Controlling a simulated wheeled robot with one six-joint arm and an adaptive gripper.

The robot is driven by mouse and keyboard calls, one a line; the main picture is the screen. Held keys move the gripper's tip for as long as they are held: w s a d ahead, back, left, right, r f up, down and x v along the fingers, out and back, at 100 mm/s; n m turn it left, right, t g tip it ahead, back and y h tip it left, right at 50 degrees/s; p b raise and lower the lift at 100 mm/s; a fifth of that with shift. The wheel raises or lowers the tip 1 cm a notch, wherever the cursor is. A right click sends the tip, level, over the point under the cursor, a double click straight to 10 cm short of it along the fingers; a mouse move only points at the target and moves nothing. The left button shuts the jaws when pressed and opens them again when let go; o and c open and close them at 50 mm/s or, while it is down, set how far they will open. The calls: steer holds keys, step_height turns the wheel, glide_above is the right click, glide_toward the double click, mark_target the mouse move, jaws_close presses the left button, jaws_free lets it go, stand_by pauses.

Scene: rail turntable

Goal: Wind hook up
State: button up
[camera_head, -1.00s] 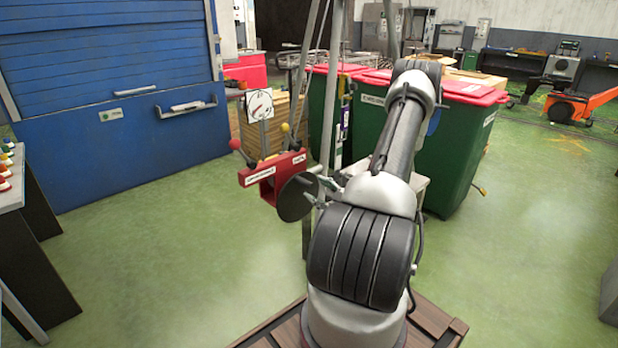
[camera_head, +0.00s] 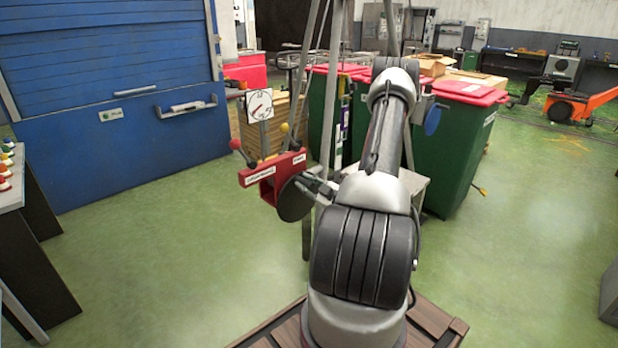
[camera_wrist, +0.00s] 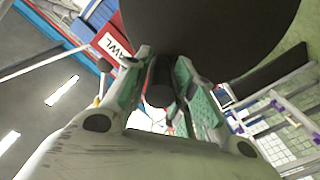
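The red winch housing (camera_head: 272,173) with white labels stands left of my arm. A dark round disc (camera_head: 292,201) is on its near side, and it fills the top of the wrist view (camera_wrist: 215,30). My gripper (camera_head: 322,189) is at the disc's right side. In the wrist view my green-padded fingers (camera_wrist: 160,92) lie on both sides of a dark cylindrical handle (camera_wrist: 159,94) and appear shut on it. Levers with a red knob (camera_head: 235,144) and a yellow knob (camera_head: 285,128) rise from the housing. A white dial with a red needle (camera_head: 259,105) stands behind. No hook can be made out.
Green bins with red lids (camera_head: 455,140) stand behind my arm. A blue shutter cabinet (camera_head: 120,150) is at the left, and a bench with coloured buttons (camera_head: 8,190) is at the left edge. Metal poles (camera_head: 332,100) rise beside the winch. Green floor is open on both sides.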

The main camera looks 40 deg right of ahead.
jaws_close()
steer(key=shift+d, duration=0.2)
steer(key=o, duration=0.6)
jaws_free()
steer(key=shift+o, duration=1.3)
steer(key=shift+s, duration=0.25)
steer(key=s, duration=0.7)
steer(key=shift+s+d, duration=0.2)
steer(key=shift+d, duration=0.1)
